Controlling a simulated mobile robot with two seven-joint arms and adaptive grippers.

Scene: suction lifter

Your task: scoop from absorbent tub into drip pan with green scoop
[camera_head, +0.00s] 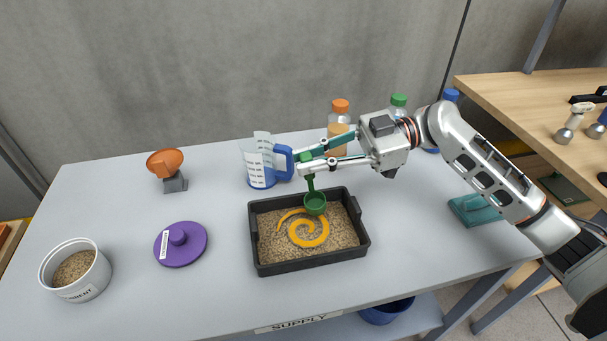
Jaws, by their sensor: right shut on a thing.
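The green scoop (315,203) hangs bowl-down from my right gripper (303,165), which is shut on its handle. The scoop's bowl is over the drip pan (254,238), a black tray near the middle of the table. Tan granules cover the pan's floor, with an orange spiral (310,241) among them. I cannot tell whether the bowl touches the granules or what it holds. The absorbent tub (91,285), white and labelled, stands open at the left front with tan granules inside. My left gripper is not in view.
A purple lid (180,246) lies between tub and pan. A measuring jug (261,165) with a blue handle stands behind the pan, near bottles (339,118). An orange scoop-like thing on a grey stand (170,170) is at the back left.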

